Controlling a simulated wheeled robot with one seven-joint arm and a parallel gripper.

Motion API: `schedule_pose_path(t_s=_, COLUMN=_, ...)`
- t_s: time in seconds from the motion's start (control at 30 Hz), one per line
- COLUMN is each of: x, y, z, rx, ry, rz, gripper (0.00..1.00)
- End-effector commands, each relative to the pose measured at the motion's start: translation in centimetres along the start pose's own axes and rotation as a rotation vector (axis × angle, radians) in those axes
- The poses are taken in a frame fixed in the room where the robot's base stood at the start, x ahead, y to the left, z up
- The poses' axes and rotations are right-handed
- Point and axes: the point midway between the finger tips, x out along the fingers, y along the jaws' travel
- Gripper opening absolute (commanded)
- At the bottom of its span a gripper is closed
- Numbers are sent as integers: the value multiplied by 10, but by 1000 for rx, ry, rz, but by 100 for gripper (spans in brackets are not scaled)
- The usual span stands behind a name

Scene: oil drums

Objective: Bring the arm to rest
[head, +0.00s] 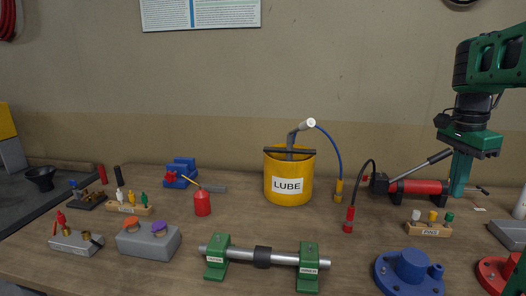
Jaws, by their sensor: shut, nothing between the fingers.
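My green arm comes in at the upper right. My gripper (460,190) points down, its fingers shut and empty. Its fingertips appear beside the right end of a red grease gun (418,187) lying on the bench. I cannot tell whether they touch it.
A wooden bench (345,255) holds a yellow LUBE bucket (288,190) with a pump and blue hose. A steel bar (275,257) rests in green stands. A red oil can (202,203), a blue vise (180,171), a blue flange (408,270) and small cap racks (429,229) stand around.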

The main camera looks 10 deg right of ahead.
Motion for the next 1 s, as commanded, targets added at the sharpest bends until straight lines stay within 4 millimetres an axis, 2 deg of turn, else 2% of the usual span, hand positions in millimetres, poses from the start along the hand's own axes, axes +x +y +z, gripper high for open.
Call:
schedule_pose_path(t_s=0.03, x=10, y=21, z=17, rx=-110, ry=-9, rz=3, gripper=0)
schedule_pose_path(t_s=0.3, x=76, y=121, z=95, rx=-716, ry=-76, rz=-16, gripper=0)
schedule_pose_path(t_s=0.4, x=98, y=150, z=118, rx=-891, ry=-101, rz=-34, gripper=0)
schedule_pose_path(t_s=0.5, x=114, y=171, z=135, rx=-1014, ry=-122, rz=-49, gripper=0)
schedule_pose_path(t_s=0.53, x=117, y=175, z=139, rx=-1038, ry=-125, rz=-53, gripper=0)
schedule_pose_path(t_s=0.57, x=120, y=178, z=142, rx=-1059, ry=-129, rz=-57, gripper=5)
schedule_pose_path(t_s=0.63, x=124, y=183, z=147, rx=-1092, ry=-134, rz=-62, gripper=22)
schedule_pose_path(t_s=0.67, x=125, y=184, z=148, rx=-1099, ry=-135, rz=-63, gripper=25)
schedule_pose_path(t_s=1.0, x=125, y=185, z=148, rx=-1102, ry=-136, rz=-63, gripper=25)
